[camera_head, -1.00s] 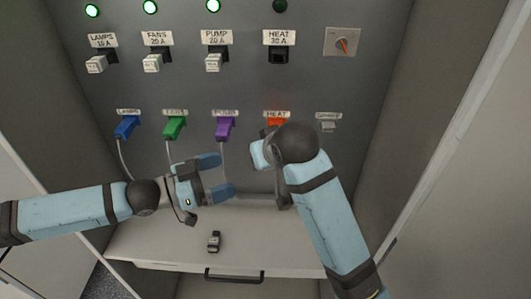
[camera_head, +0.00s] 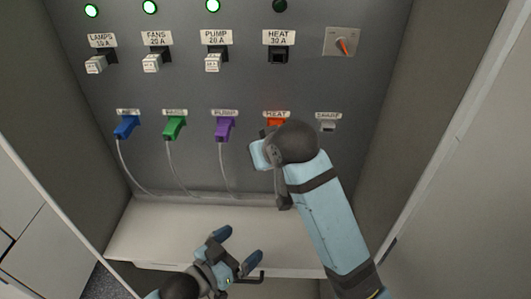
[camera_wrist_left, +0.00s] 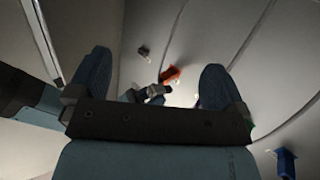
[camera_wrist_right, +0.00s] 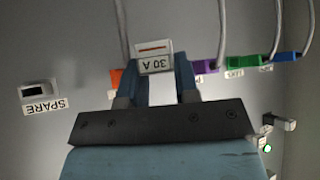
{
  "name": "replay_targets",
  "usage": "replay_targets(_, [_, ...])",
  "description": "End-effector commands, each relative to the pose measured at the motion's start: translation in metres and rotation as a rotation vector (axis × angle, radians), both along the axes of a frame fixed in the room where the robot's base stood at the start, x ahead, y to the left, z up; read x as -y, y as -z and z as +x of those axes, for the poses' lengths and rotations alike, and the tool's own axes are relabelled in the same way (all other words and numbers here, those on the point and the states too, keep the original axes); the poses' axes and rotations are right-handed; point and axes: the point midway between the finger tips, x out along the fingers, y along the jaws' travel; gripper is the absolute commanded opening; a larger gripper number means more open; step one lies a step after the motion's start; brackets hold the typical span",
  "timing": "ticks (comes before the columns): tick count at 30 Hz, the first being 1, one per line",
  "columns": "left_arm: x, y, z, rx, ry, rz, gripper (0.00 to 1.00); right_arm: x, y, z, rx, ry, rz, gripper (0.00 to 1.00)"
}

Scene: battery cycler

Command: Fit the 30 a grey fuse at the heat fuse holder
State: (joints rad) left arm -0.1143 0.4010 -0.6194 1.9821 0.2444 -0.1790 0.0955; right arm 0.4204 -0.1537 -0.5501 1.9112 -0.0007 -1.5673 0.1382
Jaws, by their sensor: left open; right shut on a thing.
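My right gripper (camera_wrist_right: 158,88) is shut on the 30 A fuse (camera_wrist_right: 154,60), a pale grey block with an upside-down "30 A" label in the right wrist view. In the head view, my right wrist hides the fuse and covers part of the orange HEAT plug (camera_head: 275,120). The HEAT 30 A fuse holder (camera_head: 278,55) is black and empty in the upper row. The lamp above it (camera_head: 280,6) is dark. My left gripper (camera_head: 240,243) is open at the shelf's front edge, with nothing clearly between its fingers.
LAMPS (camera_head: 96,64), FANS (camera_head: 152,63) and PUMP (camera_head: 213,62) fuses sit left of the HEAT holder under green lamps. A rotary switch (camera_head: 342,42) is right of it. Plugs with hanging cables line the lower row. The shelf (camera_head: 150,235) is mostly clear.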

Motion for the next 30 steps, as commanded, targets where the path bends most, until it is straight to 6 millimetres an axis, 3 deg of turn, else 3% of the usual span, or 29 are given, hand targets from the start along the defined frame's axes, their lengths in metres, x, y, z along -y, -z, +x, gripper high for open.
replay_targets(6, [-0.056, 0.08, -0.053, -0.196, -0.227, 0.123, 0.97, 0.0, 0.0, 0.0, 0.0, 0.0, 0.0, 0.02])
replay_targets(12, [-0.098, 0.127, -0.101, -0.33, -0.344, 0.232, 0.97, 0.0, 0.0, 0.0, 0.0, 0.0, 0.0, 0.02])
replay_targets(18, [-0.117, 0.145, -0.124, -0.388, -0.387, 0.28, 0.97, 0.0, 0.0, 0.0, 0.0, 0.0, 0.0, 0.02])
replay_targets(30, [-0.119, 0.144, -0.126, -0.392, -0.391, 0.286, 0.97, 0.0, -0.007, 0.0, 0.001, 0.009, -0.002, 0.02])
